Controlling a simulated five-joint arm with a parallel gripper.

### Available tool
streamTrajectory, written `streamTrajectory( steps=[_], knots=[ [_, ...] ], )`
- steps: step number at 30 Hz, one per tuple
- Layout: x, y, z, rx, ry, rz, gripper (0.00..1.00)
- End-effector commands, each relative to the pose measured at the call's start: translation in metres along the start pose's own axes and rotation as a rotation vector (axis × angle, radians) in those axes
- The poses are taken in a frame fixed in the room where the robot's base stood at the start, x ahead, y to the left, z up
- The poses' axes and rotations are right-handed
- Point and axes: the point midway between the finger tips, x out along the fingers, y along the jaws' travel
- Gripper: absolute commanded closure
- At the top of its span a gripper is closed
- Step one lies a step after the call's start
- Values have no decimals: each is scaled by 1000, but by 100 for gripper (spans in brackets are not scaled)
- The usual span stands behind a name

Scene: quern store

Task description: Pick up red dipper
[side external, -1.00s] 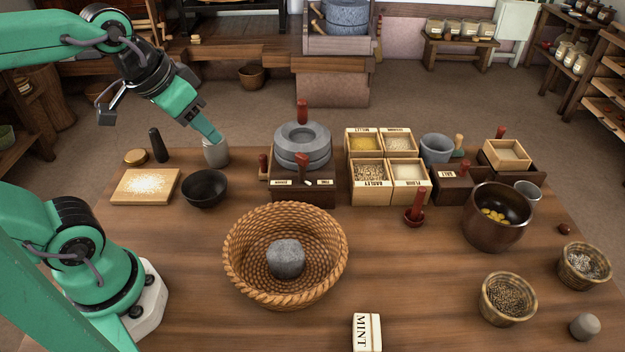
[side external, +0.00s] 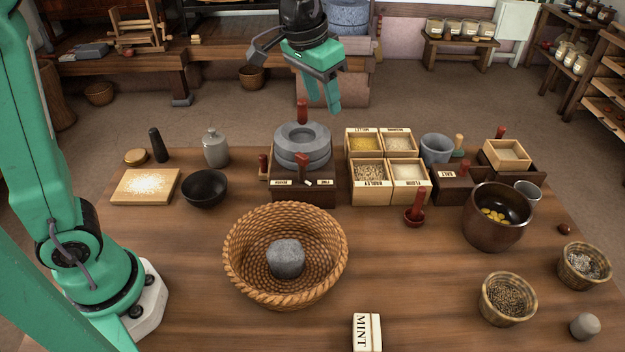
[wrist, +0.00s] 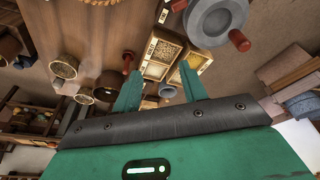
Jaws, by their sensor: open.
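The red dipper (side external: 415,207) has an upright red handle and a small dark red cup. It stands on the table just in front of the flour box. In the wrist view, the red dipper (wrist: 128,60) appears small beside the left finger's tip. My gripper (side external: 322,104) is open and empty, high above and behind the stone quern, left of the dipper and well apart from it. In the wrist view, my gripper (wrist: 159,70) shows two spread green fingers with the grain boxes beyond them.
The quern (side external: 302,145) with red handles stands left of the grain boxes (side external: 369,180). The salt box (side external: 452,186) and a brown pot (side external: 497,222) are right of the dipper. A wicker basket (side external: 240,250) holds a grey stone. The table in front of the dipper is clear.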

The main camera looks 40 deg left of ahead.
Motion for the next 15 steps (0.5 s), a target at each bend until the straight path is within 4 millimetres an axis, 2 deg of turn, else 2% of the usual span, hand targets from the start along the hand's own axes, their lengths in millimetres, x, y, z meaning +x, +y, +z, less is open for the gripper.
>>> streamTrajectory(
  steps=[6,15],
  knots=[
    [34,25,-37,32,-49,7,57],
    [88,64,-75,74,-113,13,57]
  ],
)
